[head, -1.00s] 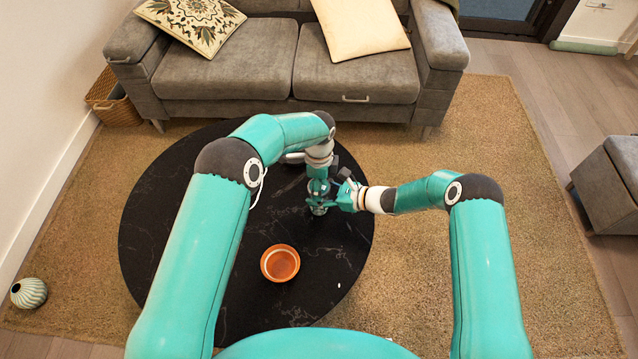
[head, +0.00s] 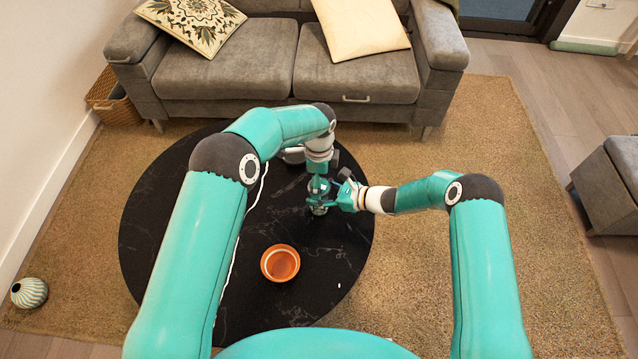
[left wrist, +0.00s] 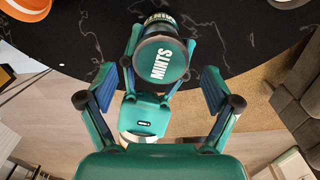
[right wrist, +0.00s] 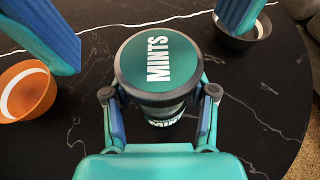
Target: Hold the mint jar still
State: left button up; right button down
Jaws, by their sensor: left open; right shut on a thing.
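The mint jar (head: 319,209) stands upright on the black round table, largely hidden by my grippers in the head view. Its dark-rimmed green lid reads MINTS in the left wrist view (left wrist: 160,62) and the right wrist view (right wrist: 158,62). My right gripper (head: 346,197) is shut on the jar's body from the right, with a finger on each side below the lid. My left gripper (head: 319,187) is open above the jar. Its two fingers are spread wide and apart from the lid in the left wrist view (left wrist: 158,82).
An orange bowl (head: 280,263) sits on the black table (head: 180,240) nearer me. A dark bowl (right wrist: 243,35) stands on the far side, partly behind my left finger in the right wrist view. A grey sofa (head: 255,65) is behind the table.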

pick_arm(q)
notch_tip(320, 180, up, 2)
jog(key=shift+r, duration=0.25)
jog(key=shift+c, duration=0.3)
notch_tip(320, 180, up, 3)
jog(key=m, duration=0.3)
jog(key=shift+f, duration=3.9)
jog(key=c, duration=1.2)
jog(key=n, duration=0.3)
jog(key=shift+s, duration=0.1)
